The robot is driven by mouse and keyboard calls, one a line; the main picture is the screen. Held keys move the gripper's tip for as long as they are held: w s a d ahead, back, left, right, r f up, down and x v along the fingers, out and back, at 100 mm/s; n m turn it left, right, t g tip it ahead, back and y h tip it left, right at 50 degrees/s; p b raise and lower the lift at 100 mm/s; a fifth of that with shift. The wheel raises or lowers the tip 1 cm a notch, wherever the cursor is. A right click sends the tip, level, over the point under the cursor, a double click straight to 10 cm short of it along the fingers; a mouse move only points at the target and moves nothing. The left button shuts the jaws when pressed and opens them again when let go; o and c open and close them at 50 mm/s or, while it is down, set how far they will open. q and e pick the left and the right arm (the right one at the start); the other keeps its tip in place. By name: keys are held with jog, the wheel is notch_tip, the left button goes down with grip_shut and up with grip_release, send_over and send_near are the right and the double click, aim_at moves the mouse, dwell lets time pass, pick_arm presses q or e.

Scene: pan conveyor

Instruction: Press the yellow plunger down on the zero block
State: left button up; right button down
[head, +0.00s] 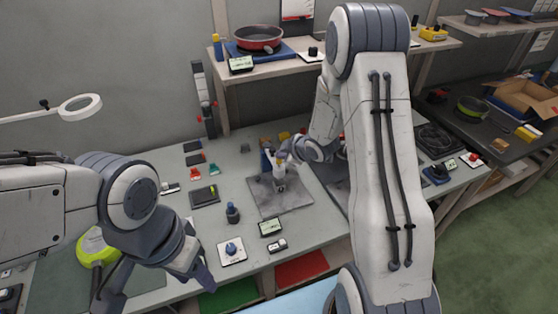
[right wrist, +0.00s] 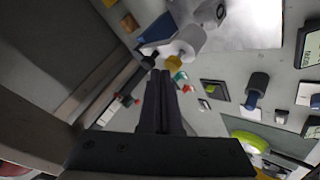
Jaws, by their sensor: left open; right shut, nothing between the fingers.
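A small yellow knob (right wrist: 174,62), which looks like the plunger, shows in the right wrist view just beyond my right fingertips. It sits at the end of a pale grey-white cylinder beside a blue upright part (right wrist: 156,30). My right gripper (right wrist: 160,76) is shut and empty, its dark fingers together; I cannot tell whether they touch the knob. In the head view, the white-grey fixture (head: 279,172) stands on a grey plate (head: 285,200), close to my right gripper (head: 272,156), which partly hides it. I cannot clearly single out the zero block. My left gripper (head: 157,288) is open at the front left, far from the fixture.
Red and green clips (head: 195,172) lie left. A shelf with a red pan (head: 259,38) is behind.

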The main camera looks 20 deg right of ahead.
jog(key=shift+f+b, duration=0.85)
jog(key=shift+f, duration=0.1)
dwell(0.6)
jog(key=shift+s+f+b, duration=0.25)
jog(key=shift+f+b, duration=0.1)
jog(key=shift+f, duration=0.2)
dwell(0.5)
jog(key=shift+r, duration=0.1)
jog(key=shift+r+p, duration=1.25)
jog(key=shift+r, duration=0.3)
jog(key=shift+w, duration=0.1)
notch_tip(320, 180, up, 5)
jog(key=p, duration=0.4)
send_over(281, 162)
jog(key=shift+d+r, duration=0.1)
jog(key=shift+d, duration=0.05)
